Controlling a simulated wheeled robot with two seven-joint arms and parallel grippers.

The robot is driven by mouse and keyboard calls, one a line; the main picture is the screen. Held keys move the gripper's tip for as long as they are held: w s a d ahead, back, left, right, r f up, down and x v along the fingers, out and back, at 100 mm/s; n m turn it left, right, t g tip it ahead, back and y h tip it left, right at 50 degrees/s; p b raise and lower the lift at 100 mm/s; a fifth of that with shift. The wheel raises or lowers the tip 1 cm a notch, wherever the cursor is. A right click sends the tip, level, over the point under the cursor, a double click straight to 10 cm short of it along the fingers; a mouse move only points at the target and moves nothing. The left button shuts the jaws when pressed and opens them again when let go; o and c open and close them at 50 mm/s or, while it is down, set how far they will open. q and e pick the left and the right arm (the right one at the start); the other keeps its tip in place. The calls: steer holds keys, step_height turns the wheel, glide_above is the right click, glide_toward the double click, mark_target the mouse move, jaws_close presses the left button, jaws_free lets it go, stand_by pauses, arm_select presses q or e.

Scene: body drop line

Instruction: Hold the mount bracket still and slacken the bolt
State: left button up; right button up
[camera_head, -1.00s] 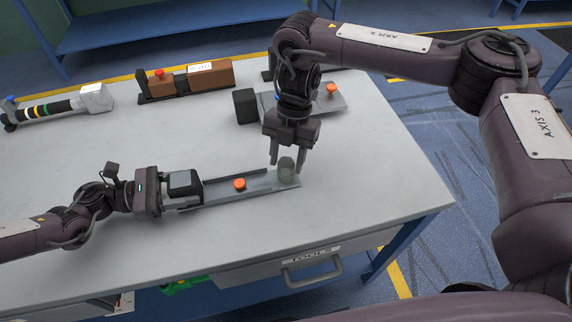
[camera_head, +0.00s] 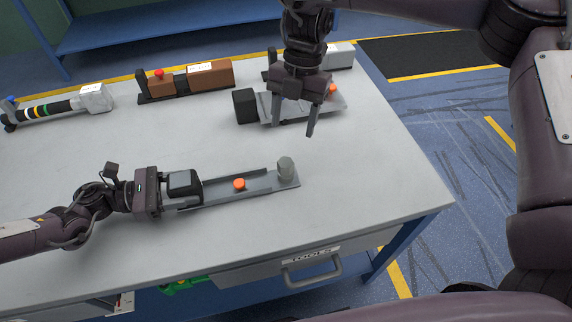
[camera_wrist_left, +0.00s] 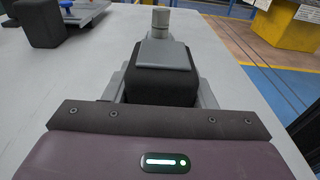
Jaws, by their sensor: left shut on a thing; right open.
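The mount bracket (camera_head: 222,193) is a long grey channel on the table, with a black block (camera_head: 184,183) at its left end and an orange knob in its middle. The bolt (camera_head: 286,168) is a grey-green cylinder standing upright at its right end; it also shows at the far end in the left wrist view (camera_wrist_left: 160,22). My left gripper (camera_head: 172,191) is shut on the bracket at the black block; its fingertips are mostly hidden. My right gripper (camera_head: 295,127) is open and empty, pointing down, behind the bolt and apart from it.
A grey plate (camera_head: 335,104) with a black block (camera_head: 245,106) and an orange knob lies behind, under my right gripper in the picture. A brown unit (camera_head: 205,77) and a striped cylinder (camera_head: 50,108) stand along the back. The table's front and right are clear.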

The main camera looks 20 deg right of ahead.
arm_select(q)
steer(key=shift+a+f, duration=0.15)
steer(key=shift+f, duration=0.15)
steer(key=o, duration=1.3)
steer(key=shift+c, duration=0.2)
steer(key=shift+o, duration=0.3)
steer(key=shift+r, duration=0.15)
arm_select(e)
steer(key=shift+v, duration=0.95)
arm_select(q)
steer(key=a, duration=0.8)
steer(key=a+r, duration=0.1)
steer(key=a, duration=0.3)
steer(key=shift+r, duration=0.1)
arm_select(e)
steer(key=shift+w, duration=0.1)
